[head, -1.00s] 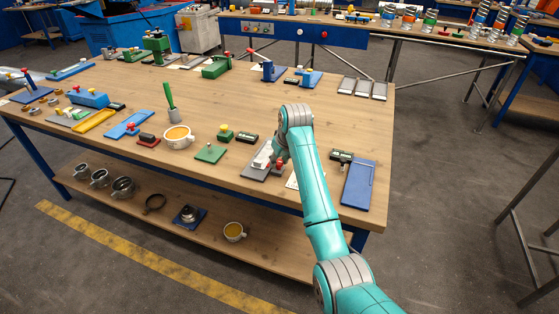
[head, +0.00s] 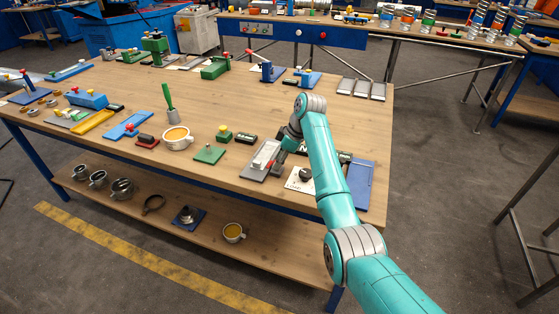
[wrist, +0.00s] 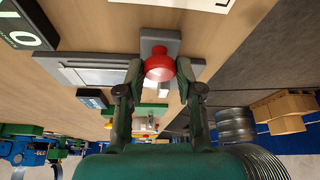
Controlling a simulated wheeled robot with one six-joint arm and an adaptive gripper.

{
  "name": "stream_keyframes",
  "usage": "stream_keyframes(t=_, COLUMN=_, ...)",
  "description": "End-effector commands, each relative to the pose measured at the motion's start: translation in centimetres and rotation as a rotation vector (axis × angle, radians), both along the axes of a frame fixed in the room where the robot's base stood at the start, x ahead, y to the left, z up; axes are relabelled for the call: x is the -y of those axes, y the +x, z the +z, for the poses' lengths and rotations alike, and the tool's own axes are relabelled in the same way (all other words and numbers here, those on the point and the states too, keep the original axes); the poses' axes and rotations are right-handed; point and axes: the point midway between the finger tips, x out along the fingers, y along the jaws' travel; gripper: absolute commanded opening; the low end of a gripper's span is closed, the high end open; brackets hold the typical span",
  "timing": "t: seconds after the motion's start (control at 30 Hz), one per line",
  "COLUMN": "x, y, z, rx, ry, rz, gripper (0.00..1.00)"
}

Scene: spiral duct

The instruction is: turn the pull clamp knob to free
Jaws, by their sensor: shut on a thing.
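A red round knob (wrist: 159,66) sits on a small grey block (wrist: 160,38) at the edge of a grey plate with a pale metal part, seen in the wrist view. My gripper (wrist: 160,76) has one finger on each side of the knob and is shut on it. In the head view the grey plate (head: 250,173) lies near the front edge of the workbench, with my gripper (head: 275,160) at its right side. The knob is mostly hidden there by my gripper. I cannot read the knob's setting.
A white card with a dark round knob (head: 304,174) lies just right of the plate. A blue plate (head: 360,183) is further right, by the workbench edge. Bare wood (head: 330,115) lies behind.

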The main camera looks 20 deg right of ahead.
Motion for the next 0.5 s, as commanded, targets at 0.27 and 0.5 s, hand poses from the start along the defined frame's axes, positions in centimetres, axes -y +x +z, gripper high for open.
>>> stream_keyframes(t=0.27, x=0.04, y=0.24, z=0.07, rx=-0.001, ry=0.0, rz=0.258, gripper=0.01)
stream_keyframes(t=0.5, x=0.04, y=0.33, z=0.06, rx=-0.002, ry=0.0, rz=0.449, gripper=0.01)
